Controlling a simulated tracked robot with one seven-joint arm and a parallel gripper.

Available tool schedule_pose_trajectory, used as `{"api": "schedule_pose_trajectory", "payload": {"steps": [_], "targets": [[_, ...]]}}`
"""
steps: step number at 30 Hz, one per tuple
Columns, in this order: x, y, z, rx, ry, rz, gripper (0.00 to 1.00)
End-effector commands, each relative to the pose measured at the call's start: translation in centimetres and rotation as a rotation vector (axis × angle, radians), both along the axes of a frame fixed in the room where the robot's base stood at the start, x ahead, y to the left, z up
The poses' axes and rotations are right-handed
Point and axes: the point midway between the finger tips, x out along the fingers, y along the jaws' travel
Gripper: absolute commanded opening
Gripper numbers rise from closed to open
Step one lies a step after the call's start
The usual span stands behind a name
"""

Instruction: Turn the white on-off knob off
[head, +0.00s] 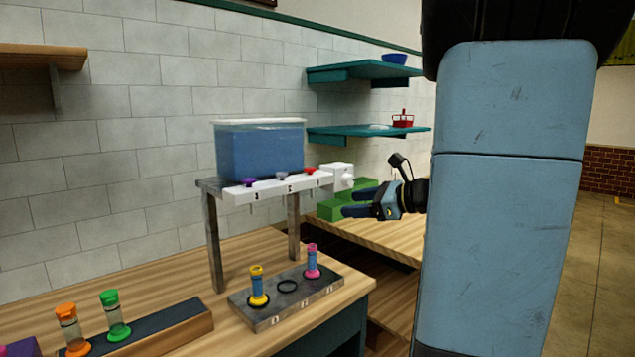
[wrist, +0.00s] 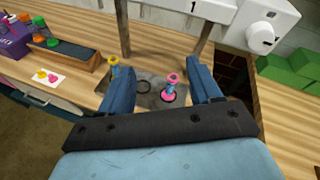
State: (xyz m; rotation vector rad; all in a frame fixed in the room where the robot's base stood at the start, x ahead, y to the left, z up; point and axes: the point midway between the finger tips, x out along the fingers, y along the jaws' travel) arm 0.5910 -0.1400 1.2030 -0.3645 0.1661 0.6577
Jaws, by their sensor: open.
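The white on-off knob (head: 347,183) is on the face of a white box at the right end of the white tap bar (head: 265,189). In the wrist view the round knob (wrist: 263,38) shows at the upper right, with a short dark mark on it. My gripper (head: 354,202) is open and empty, just right of the knob and slightly lower in the head view, apart from it. In the wrist view the two blue fingers (wrist: 162,75) are spread, with the knob above and right of them, outside the gap.
A blue water tank (head: 260,150) stands on the metal frame behind the bar. Below, a grey tray (head: 287,312) holds a yellow and a pink vase. Orange and green vases stand on a dark-topped block (head: 160,331). Green blocks (head: 330,209) lie behind my gripper.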

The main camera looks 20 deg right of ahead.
Motion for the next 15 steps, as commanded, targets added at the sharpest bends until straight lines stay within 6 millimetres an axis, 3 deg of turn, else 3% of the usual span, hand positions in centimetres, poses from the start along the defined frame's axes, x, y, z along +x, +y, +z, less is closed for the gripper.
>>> {"api": "schedule_pose_trajectory", "payload": {"steps": [1,3,7,10,15], "targets": [[0.5,-2.5,0.1,0.079,-0.01,-0.069,0.63],[0.9,-5.3,0.5,0.176,-0.031,-0.148,0.63],[1.1,-9.4,1.1,0.304,-0.07,-0.251,0.63],[1.1,-11.2,1.3,0.36,-0.089,-0.296,0.63],[1.7,-11.8,1.4,0.386,-0.099,-0.314,0.63]]}}
